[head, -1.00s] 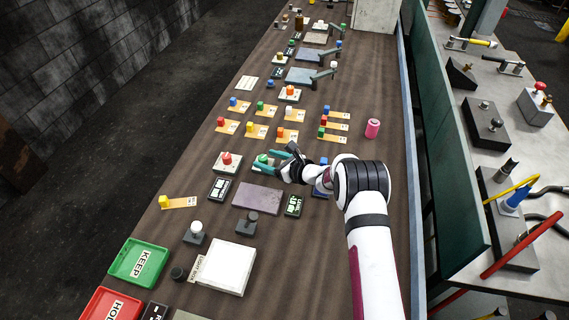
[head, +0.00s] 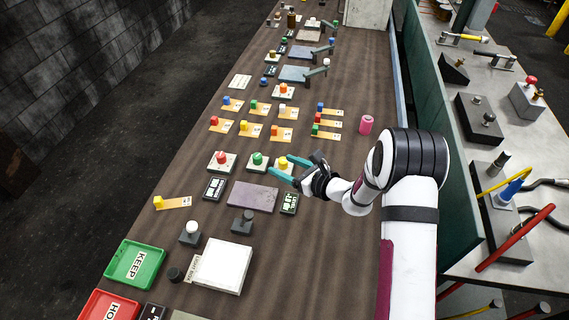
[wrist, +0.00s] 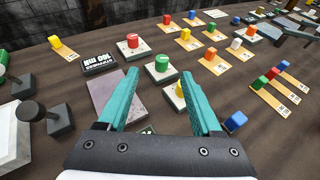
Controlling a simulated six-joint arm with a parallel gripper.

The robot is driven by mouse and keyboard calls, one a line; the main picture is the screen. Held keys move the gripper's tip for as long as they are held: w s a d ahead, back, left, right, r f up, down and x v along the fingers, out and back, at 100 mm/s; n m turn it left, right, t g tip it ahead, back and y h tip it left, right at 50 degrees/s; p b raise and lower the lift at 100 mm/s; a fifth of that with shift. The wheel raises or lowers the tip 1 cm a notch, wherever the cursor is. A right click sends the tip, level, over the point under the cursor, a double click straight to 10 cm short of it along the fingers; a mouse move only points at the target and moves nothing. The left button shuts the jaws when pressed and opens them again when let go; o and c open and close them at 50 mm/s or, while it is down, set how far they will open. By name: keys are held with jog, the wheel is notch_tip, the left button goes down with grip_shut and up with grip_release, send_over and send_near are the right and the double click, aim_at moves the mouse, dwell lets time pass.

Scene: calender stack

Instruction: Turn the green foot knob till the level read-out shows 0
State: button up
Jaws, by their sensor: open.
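The green foot knob (head: 257,159) stands on a pale square base between the red and yellow knobs; it also shows in the wrist view (wrist: 162,64), just beyond my fingertips. My gripper (head: 280,163) is open, with teal fingers apart and nothing held, to the right of the green knob and clear of it. The yellow knob (head: 283,162) shows between the fingers, partly hidden by the right finger in the wrist view (wrist: 180,90). The level read-out (head: 289,203) is a small dark box below the gripper in the head view. Its digits are too small to read.
The red knob (head: 221,157) is left of the green one. A purple-grey plate (head: 252,196) and another dark read-out (head: 214,188) lie nearer. A blue block (wrist: 235,121) is right of my fingers. Several coloured blocks on tan cards lie farther off, near a pink cylinder (head: 366,124).

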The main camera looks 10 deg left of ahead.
aim_at(258, 159)
jog(key=shift+s+a+m+t+h, duration=0.25)
jog(key=shift+s+a+m+t, duration=0.2)
jog(key=shift+a, duration=0.2)
jog(key=shift+s+a+m+t+h, duration=0.25)
jog(key=shift+s+a+m+t, duration=0.1)
jog(key=shift+s+a, duration=0.2)
jog(key=shift+s+f+m+t+h, duration=0.2)
jog(key=shift+s+m+t+h, duration=0.2)
jog(key=shift+s+m+h, duration=0.15)
jog(key=shift+s+f+m+t+h, duration=0.2)
jog(key=shift+s+m+t+h, duration=0.25)
jog(key=shift+s+h, duration=0.15)
jog(key=shift+w+f+h, duration=0.15)
jog(key=shift+f+h, duration=0.05)
jog(key=shift+h, duration=0.15)
jog(key=x, duration=1.5)
jog(key=shift+w, duration=0.15)
grip_shut()
